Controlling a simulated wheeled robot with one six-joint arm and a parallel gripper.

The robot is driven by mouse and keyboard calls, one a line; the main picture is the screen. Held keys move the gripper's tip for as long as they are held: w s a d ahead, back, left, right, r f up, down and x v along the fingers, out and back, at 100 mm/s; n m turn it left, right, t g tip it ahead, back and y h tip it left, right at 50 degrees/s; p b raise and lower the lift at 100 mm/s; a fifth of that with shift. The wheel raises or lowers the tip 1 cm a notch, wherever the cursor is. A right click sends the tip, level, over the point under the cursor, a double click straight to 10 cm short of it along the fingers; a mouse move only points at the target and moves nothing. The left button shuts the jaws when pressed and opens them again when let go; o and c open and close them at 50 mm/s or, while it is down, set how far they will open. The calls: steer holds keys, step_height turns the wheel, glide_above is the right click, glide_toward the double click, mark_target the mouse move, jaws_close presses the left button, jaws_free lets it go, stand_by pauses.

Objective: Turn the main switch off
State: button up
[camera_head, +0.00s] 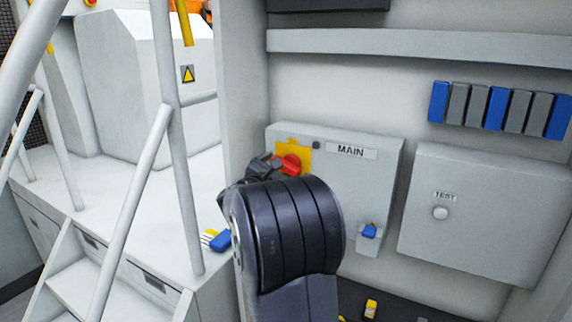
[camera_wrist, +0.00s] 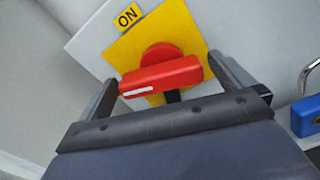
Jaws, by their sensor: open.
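The main switch is a red rotary handle (camera_wrist: 160,75) on a yellow plate (camera_wrist: 190,30), with a yellow ON label (camera_wrist: 128,16) at the plate's upper left edge. In the wrist view the handle lies roughly crosswise, with a white mark at its left end. My gripper (camera_wrist: 170,82) is open, with one finger on each side of the handle's ends; I cannot tell whether they touch it. In the head view the red handle (camera_head: 291,163) shows on the grey box marked MAIN (camera_head: 360,185), and my gripper (camera_head: 264,166) is at its left, partly hidden by my arm.
A blue padlock (camera_wrist: 308,115) hangs right of the switch; a blue item (camera_head: 369,231) shows low on the MAIN box. A grey TEST box (camera_head: 480,220) with a round button is at the right. Railings (camera_head: 130,215) and steps stand at the left.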

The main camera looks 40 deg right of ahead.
steer(key=shift+w+d, duration=0.2)
steer(key=shift+d, duration=0.25)
steer(key=c, duration=1.3)
steer(key=shift+r+n+p, duration=0.1)
steer(key=shift+n+p, duration=0.55)
steer(key=shift+n, duration=0.55)
steer(key=shift+c, duration=0.2)
steer(key=shift+n, duration=0.8)
steer(key=o, duration=1.3)
steer(key=shift+o, duration=0.2)
steer(key=shift+a, duration=0.1)
